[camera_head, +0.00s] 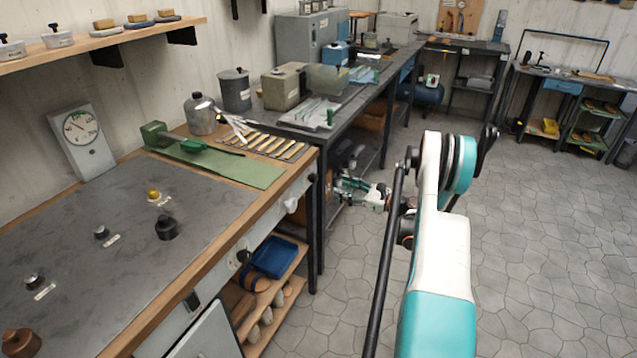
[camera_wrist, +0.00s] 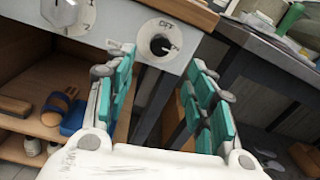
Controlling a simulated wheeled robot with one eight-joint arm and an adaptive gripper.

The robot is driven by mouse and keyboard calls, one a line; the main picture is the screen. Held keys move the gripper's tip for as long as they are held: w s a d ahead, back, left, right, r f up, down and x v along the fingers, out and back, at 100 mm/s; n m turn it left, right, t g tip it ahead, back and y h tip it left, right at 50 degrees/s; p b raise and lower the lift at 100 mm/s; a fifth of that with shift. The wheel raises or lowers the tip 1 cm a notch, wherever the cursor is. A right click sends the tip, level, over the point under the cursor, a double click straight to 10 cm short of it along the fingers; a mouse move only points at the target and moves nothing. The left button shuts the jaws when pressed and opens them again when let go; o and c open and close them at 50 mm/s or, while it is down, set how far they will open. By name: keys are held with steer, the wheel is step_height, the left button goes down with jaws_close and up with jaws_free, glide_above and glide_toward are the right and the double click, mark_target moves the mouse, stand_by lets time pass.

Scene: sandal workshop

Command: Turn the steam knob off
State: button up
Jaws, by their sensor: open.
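A round dark knob (camera_wrist: 158,45) with a pale ring sits on the white front panel of the workbench, with "OFF" printed above it. A small mark shows at its right side; I cannot tell its exact setting. A white knob (camera_wrist: 62,12) with printed marks is to its left, cut by the top edge; it also shows in the head view (camera_head: 292,204). No label naming steam is readable. My gripper (camera_wrist: 160,60) is open and empty, its teal-padded fingers either side of the dark knob in the picture, apart from it. In the head view my gripper (camera_head: 345,190) is right of the bench corner.
The workbench (camera_head: 120,205) has another dark knob (camera_head: 243,256) on its front, several small knobs on top and a gauge (camera_head: 82,130). Below is a wooden shelf with a blue tray (camera_head: 275,256). A dark table (camera_head: 375,88) stands behind. The floor at right is clear.

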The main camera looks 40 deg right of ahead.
mark_target(313, 178)
steer(key=b+x, duration=0.2)
steer(key=x, duration=0.8)
steer(key=shift+w+b, duration=0.35)
steer(key=shift+b, duration=0.05)
steer(key=shift+a, duration=0.15)
steer(key=shift+c, duration=0.4)
steer(key=c, duration=1)
